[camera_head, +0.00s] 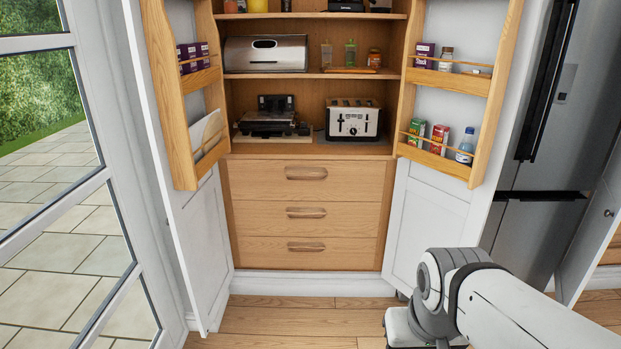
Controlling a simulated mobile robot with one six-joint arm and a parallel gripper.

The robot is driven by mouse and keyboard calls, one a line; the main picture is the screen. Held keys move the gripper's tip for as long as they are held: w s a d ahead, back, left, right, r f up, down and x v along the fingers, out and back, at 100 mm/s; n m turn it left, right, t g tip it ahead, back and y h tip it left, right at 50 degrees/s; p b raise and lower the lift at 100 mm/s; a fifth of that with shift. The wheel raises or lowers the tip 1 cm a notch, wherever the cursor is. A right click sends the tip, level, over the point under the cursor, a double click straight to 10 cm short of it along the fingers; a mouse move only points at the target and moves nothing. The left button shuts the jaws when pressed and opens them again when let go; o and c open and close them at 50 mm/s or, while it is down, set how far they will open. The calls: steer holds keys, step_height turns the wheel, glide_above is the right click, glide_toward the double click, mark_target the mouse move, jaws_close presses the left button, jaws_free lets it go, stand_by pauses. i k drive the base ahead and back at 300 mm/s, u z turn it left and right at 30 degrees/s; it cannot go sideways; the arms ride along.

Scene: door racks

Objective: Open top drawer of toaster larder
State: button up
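The larder stands open ahead of me, with a toaster (353,120) on its counter shelf. Below that shelf are three wooden drawers, all flush with the front. The top drawer (254,183) is closed and has a horizontal wooden handle (306,173) at its middle. The middle drawer (270,221) and bottom drawer (262,255) have similar handles and are closed too. My arm shows at the lower right, apart from the drawers. My gripper is not visible in this view.
The left larder door (205,245) and right larder door (427,225) stand open with racks of jars and packets. A fridge (545,225) is on the right, a glazed door on the left. Wooden floor (285,320) before the drawers is clear.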

mark_target(250, 180)
steer(key=z, duration=0.2)
steer(key=i, duration=2.15)
steer(key=u, duration=0.7)
steer(key=k, duration=0.95)
steer(key=u, duration=0.15)
steer(key=i, duration=0.95)
steer(key=z, duration=0.05)
